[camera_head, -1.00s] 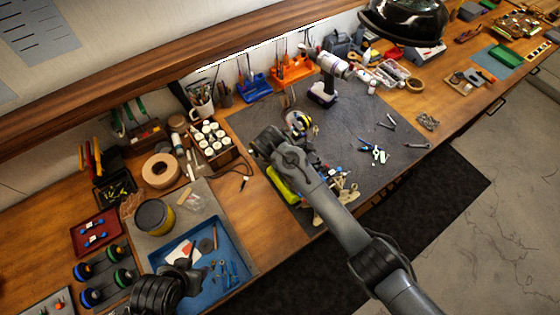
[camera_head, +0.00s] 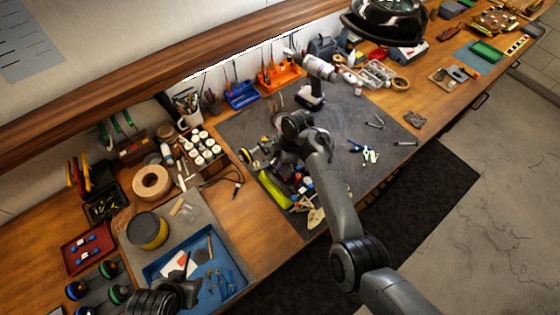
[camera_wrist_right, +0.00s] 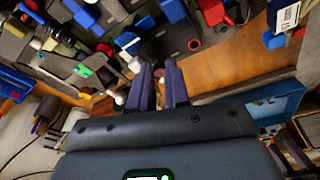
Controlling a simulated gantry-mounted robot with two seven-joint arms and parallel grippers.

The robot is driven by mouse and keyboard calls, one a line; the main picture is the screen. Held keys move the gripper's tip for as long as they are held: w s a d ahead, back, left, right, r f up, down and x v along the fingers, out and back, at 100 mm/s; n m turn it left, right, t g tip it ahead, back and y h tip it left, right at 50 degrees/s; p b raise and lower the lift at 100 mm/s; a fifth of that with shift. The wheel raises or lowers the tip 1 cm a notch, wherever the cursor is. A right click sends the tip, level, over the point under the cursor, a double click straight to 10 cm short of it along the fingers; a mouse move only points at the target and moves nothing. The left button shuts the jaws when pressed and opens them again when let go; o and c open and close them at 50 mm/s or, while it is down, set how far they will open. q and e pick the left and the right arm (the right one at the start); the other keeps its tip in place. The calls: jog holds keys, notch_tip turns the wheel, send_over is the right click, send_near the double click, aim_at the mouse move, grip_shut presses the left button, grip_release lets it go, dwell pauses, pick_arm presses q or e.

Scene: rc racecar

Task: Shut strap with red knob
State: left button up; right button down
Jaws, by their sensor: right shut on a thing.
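The RC racecar (camera_head: 275,190), with a yellow-green side and blue and red parts, lies on the dark mat. My right gripper (camera_wrist_right: 158,68) reaches down over it; in the head view my wrist hides much of the car. In the right wrist view its two dark fingers are close together among the car's parts, closed on a small part I cannot identify. A red knob-like part (camera_wrist_right: 212,12) shows above and right of the fingertips; I cannot make out the strap. My left gripper (camera_head: 185,288) is at the bottom left over the blue tray; its jaws are unclear.
The blue tray (camera_head: 232,285) of tools is at the lower left. A white-bottle rack (camera_head: 203,150), tape roll (camera_head: 151,182) and yellow tin (camera_head: 147,231) stand left of the mat. A drill (camera_head: 312,85) stands behind the car.

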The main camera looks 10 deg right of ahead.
jog(key=c, duration=1.1)
grip_release()
jog(key=shift+r, duration=0.4)
jog(key=b+v, duration=0.2)
jog(key=v, duration=0.8)
jog(key=shift+d, duration=0.15)
